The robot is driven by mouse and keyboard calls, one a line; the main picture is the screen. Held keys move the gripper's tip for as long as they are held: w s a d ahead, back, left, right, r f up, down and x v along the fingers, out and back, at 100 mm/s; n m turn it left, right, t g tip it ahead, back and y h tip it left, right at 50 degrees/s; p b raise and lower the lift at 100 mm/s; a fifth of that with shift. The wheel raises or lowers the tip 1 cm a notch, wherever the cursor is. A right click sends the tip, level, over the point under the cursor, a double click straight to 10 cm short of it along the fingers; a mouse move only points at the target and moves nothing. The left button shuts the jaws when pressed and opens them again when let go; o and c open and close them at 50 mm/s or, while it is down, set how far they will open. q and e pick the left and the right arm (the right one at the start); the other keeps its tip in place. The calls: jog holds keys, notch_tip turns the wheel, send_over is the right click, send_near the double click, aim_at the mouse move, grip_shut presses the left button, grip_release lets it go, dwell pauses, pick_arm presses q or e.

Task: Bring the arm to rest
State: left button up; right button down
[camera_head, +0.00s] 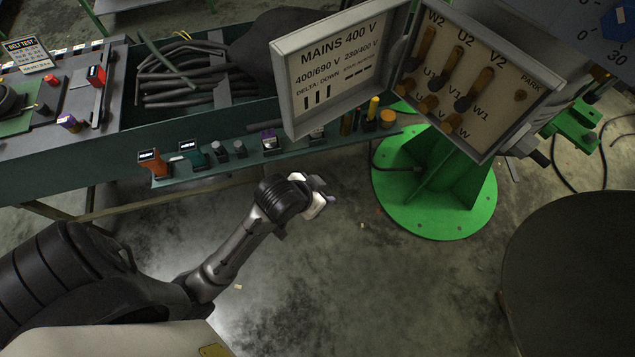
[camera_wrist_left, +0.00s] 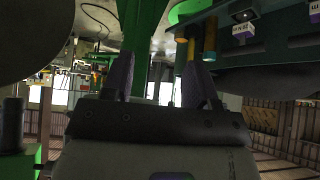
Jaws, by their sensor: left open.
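My left arm comes in from the left in the head view. Its gripper (camera_head: 326,192) hangs over the bare floor, in front of the green bench's shelf and left of the green round base. In the left wrist view the two fingers of my left gripper (camera_wrist_left: 157,78) stand apart with nothing between them. The gripper touches nothing that I can see. My right arm and gripper do not show in either view.
A terminal box (camera_head: 470,80) with an open lid (camera_head: 340,70) is above the green base (camera_head: 435,185). The green shelf (camera_head: 225,160) carries several small tools. A dark round top (camera_head: 575,270) stands at right. The floor (camera_head: 390,300) between is clear.

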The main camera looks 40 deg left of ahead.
pick_arm(q)
jog(key=shift+f, duration=0.2)
jog(key=shift+s, duration=0.1)
dwell(0.4)
jog(key=s+f+g, duration=0.2)
jog(key=s+f, duration=0.1)
jog(key=s, duration=0.6)
jog(key=s+f+g, duration=0.2)
jog(key=s+f, duration=0.2)
jog(key=s, duration=0.4)
notch_tip(320, 180, up, 24)
jog(key=p, duration=2.3)
notch_tip(320, 180, down, 74)
jog(key=b, duration=7.4)
jog(key=shift+w+a+m+y, duration=0.25)
jog(key=shift+w+m+y, duration=0.05)
jog(key=shift+w+m, duration=0.1)
